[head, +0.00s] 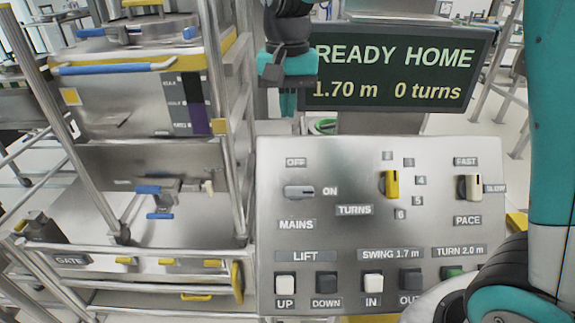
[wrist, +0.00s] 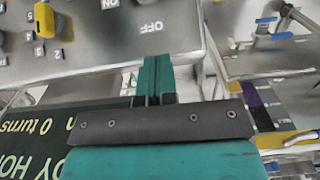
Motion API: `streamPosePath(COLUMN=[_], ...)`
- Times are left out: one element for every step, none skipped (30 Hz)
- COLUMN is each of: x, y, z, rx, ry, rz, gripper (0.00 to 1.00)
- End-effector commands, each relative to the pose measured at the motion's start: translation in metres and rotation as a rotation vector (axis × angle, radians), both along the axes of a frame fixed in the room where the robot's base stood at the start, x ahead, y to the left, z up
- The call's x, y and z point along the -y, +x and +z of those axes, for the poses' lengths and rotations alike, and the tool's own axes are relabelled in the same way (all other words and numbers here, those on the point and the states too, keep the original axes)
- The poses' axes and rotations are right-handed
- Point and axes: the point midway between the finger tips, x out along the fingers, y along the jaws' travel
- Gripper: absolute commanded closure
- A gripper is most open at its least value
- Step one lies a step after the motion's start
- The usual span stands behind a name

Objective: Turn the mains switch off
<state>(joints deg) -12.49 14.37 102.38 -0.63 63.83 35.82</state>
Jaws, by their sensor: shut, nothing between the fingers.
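The mains switch (head: 300,191) is a grey knob on the steel control panel (head: 345,228), above the MAINS label. It lies sideways, its dark-marked end toward the ON label (head: 330,191) at its right. The OFF label (head: 296,162) sits above it. My gripper (head: 288,103) is shut and empty, above the panel's upper edge and left of the display. In the wrist view its teal fingertips (wrist: 157,78) are together, pointing toward the panel near the OFF label (wrist: 151,27). The switch itself does not show in the wrist view.
The display (head: 398,70) reads READY HOME, 1.70 m, 0 turns. A steel frame (head: 232,130) with a bin (head: 130,100) stands at left.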

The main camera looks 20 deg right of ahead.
Motion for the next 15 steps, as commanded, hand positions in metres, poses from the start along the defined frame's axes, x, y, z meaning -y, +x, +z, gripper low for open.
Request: streamPosePath(x=[0.0, 0.0, 0.0, 0.0, 0.0, 0.0, 0.0, 0.0, 0.0, 0.0, 0.0, 0.0, 0.0, 0.0, 0.0], y=[0.0, 0.0, 0.0, 0.0, 0.0, 0.0, -0.001, -0.001, -0.001, -0.002, -0.001, -0.002, -0.002, -0.002, -0.002], z=[0.0, -0.001, -0.002, -0.003, -0.005, -0.009, -0.012, -0.016, -0.023, -0.029, -0.034, -0.043, -0.049, -0.056, -0.065], rx=[0.0, 0.0, 0.0, 0.0, 0.0, -0.001, -0.003, -0.002, -0.004, -0.006, -0.004, -0.006, -0.006, -0.007, -0.007], ry=[0.0, 0.0, 0.0, 0.0, 0.0, 0.0, 0.0, 0.0, 0.0, -0.001, 0.0, -0.001, -0.001, 0.0, 0.0], rz=[0.001, 0.002, 0.002, 0.002, 0.003, 0.003, 0.003, 0.003, 0.004, 0.004, 0.004, 0.004, 0.004, 0.004, 0.004], gripper=[1.0, 1.0, 1.0, 1.0, 1.0, 1.0, 1.0, 1.0, 1.0, 1.0, 1.0, 1.0, 1.0, 1.0, 1.0])
